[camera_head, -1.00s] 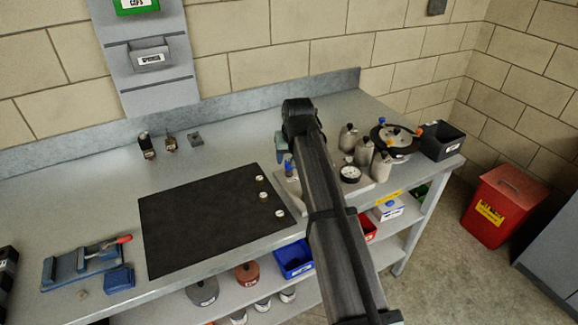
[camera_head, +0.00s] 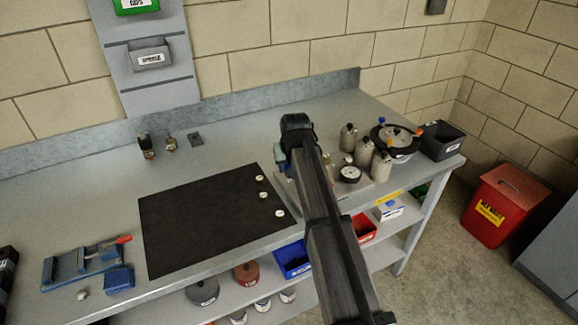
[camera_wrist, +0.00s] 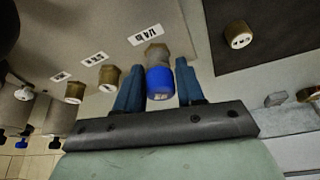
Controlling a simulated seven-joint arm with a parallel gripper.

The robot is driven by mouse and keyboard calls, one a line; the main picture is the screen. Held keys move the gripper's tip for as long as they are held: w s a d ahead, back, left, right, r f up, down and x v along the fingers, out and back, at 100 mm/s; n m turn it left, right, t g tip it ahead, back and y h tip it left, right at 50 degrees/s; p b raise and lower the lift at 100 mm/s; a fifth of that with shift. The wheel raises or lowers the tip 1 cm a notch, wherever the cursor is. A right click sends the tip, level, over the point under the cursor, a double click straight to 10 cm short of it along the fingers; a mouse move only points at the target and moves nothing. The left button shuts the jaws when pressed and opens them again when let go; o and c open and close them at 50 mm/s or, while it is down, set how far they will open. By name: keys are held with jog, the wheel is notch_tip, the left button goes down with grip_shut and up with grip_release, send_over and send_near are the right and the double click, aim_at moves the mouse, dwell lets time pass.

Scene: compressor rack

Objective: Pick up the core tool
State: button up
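A fitting with a blue cap (camera_wrist: 160,83) and a hexagonal metal body stands on the light board, beside a printed label, in the wrist view. I take it for the core tool; no lettering on it confirms this. My gripper (camera_wrist: 159,72) has its two blue fingers on either side of the cap. In the head view my gripper (camera_head: 281,170) is low over the bench, right of the black mat, and my arm hides the fitting.
Several brass fittings (camera_wrist: 109,78) stand in a row beside it. The black mat (camera_head: 205,220) carries small pieces on its right edge.

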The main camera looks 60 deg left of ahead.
grip_shut()
